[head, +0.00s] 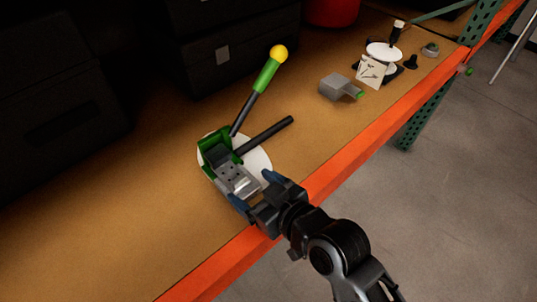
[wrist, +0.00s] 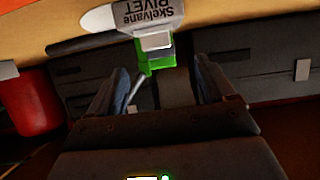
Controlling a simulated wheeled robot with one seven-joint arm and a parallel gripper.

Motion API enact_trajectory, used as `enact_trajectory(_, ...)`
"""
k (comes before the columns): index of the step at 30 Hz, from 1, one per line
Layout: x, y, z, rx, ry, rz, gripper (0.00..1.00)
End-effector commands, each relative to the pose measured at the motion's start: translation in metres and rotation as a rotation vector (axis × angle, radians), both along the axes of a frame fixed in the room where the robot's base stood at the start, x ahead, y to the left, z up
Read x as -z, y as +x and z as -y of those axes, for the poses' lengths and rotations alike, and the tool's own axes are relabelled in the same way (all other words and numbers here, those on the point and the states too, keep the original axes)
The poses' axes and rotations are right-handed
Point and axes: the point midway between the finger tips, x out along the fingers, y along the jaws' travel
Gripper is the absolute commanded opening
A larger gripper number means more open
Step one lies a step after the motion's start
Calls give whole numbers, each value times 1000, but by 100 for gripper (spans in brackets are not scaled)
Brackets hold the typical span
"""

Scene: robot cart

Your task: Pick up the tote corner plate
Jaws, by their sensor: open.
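A silver plate with dark holes (head: 239,181), which looks like the tote corner plate, sits at the front of a green lever tool (head: 212,147) on a white round base (head: 258,161). My gripper (head: 254,191) is open, with its blue fingertips close to the plate's near end. I cannot tell whether they touch it. In the wrist view, my gripper (wrist: 158,78) has its fingers apart, with the tool's green part (wrist: 157,60) and a small pale metal face (wrist: 154,41) beyond them. A grey surface (wrist: 150,14) there reads "Skelvane RIVET".
The tool's green lever with a yellow knob (head: 278,53) and a black bar (head: 265,135) rise behind the plate. Black cases (head: 228,45) line the back. A grey block with a green end (head: 338,87) lies farther right. The orange shelf edge (head: 345,170) runs beneath my arm.

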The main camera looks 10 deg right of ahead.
Motion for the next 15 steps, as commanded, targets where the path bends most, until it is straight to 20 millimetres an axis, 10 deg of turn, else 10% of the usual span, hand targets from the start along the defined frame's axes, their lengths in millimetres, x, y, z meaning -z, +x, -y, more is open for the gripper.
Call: enact_trajectory(15, 23, 37, -28, -10, -5, -1, 83)
